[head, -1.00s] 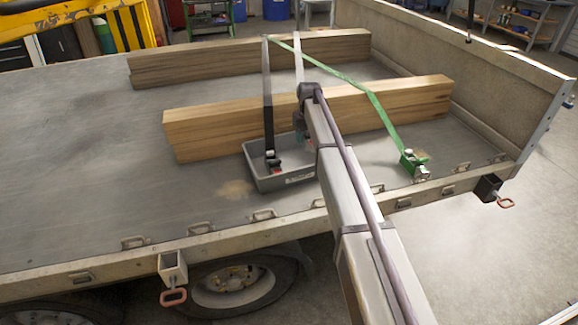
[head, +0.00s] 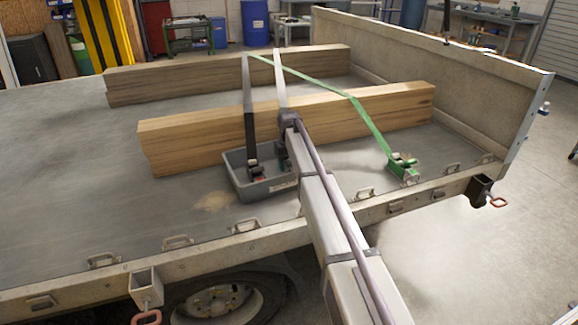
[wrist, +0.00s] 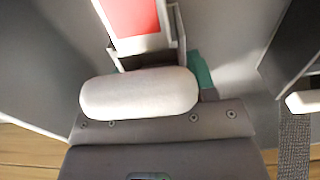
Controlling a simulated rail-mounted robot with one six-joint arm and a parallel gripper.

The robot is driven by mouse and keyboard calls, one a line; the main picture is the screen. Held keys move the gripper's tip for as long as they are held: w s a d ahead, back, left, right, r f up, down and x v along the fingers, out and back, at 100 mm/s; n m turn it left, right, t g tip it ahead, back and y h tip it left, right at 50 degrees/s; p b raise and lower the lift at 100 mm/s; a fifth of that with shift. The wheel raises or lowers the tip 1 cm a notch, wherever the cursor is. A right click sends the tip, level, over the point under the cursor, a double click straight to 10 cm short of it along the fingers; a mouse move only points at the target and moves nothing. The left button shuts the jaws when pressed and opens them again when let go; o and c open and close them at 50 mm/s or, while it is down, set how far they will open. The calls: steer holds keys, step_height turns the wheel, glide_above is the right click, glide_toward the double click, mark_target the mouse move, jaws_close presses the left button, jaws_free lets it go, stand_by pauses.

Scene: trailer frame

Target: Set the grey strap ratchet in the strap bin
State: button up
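The grey strap (head: 281,75) runs over the beams and down behind the end of my arm. A dark ratchet (head: 284,160) shows below the arm end, at the right side of the strap bin (head: 236,188), a grey open tray. In the wrist view a ratchet with a red panel (wrist: 130,16) and a pale rounded bar (wrist: 140,93) lies close in front of my gripper (wrist: 160,125). A teal piece (wrist: 202,72) shows beside it. The finger closure is hidden, and whether the ratchet touches the bin floor is unclear.
A black strap (head: 248,110) ends at another ratchet (head: 257,172) in the bin's left part. A green strap's ratchet (head: 402,167) sits right on the bed. A wooden beam (head: 200,140) stands close behind the bin. The bed (head: 80,180) is clear at left.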

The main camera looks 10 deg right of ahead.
steer(key=o, duration=0.4)
step_height(320, 180, up, 13)
steer(key=p, duration=1.3)
steer(key=s+a+m, duration=0.1)
steer(key=s+m, duration=0.1)
steer(key=s, duration=4.1)
steer(key=r+p, duration=0.6)
steer(key=shift+w+a, duration=0.1)
steer(key=shift+w, duration=0.3)
